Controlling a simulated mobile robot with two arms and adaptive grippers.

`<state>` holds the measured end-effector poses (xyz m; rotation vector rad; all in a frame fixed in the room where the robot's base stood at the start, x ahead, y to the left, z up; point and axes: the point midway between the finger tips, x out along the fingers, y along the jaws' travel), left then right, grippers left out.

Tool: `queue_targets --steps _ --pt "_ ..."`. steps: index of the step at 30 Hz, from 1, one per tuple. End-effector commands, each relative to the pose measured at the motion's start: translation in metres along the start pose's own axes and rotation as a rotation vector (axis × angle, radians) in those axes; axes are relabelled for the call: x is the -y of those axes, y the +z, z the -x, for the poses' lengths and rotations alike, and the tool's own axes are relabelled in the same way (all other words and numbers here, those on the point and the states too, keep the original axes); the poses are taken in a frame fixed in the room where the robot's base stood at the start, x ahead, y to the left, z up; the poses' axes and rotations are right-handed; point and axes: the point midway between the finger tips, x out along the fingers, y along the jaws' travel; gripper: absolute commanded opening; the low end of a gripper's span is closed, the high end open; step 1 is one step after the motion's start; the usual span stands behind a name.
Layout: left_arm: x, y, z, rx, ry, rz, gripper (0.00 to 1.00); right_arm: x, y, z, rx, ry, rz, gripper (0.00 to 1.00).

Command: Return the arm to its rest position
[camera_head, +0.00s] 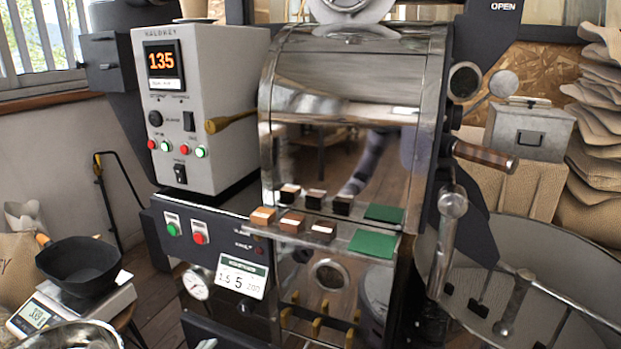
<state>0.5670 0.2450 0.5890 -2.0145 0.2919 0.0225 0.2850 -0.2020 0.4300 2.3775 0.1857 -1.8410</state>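Neither of my grippers can be made out in the head view, so I cannot see what they hold or whether they are open. A steel roaster (340,95) fills the middle of the view, its shiny front carrying reflections. Its grey control box (225,110) stands to the left and reads 135. A narrow steel ledge (342,242) on the roaster's front bears several small blocks and a green pad (373,243).
A black bowl (80,265) sits on a scale (33,315) at the lower left, with a metal bowl (75,340) in front. A wood-handled lever (485,156) sticks out on the right, above the round cooling tray (590,255). Stacked sacks (590,150) stand far right.

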Motion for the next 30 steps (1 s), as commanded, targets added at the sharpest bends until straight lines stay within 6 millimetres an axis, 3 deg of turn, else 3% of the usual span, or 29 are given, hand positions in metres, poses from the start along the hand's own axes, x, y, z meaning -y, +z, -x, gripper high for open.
queue_targets --steps 6,12,18,23,30 --pt "-0.090 0.031 0.065 0.406 0.206 0.425 0.57 0.000 0.000 0.000 0.000 0.000 0.000 0.00" --pt "-0.157 0.032 0.138 0.711 0.382 0.701 0.57 0.000 0.000 0.000 0.000 0.000 0.000 0.00" --pt "-0.198 0.017 0.199 0.925 0.517 0.868 0.57 0.000 0.000 0.000 0.000 0.000 0.000 0.00" --pt "-0.221 -0.001 0.245 1.075 0.617 0.971 0.57 0.000 0.000 0.000 0.000 0.000 0.000 0.00" --pt "-0.243 0.011 0.249 1.094 0.633 0.956 0.57 0.002 0.017 -0.021 0.030 -0.004 0.005 0.00"
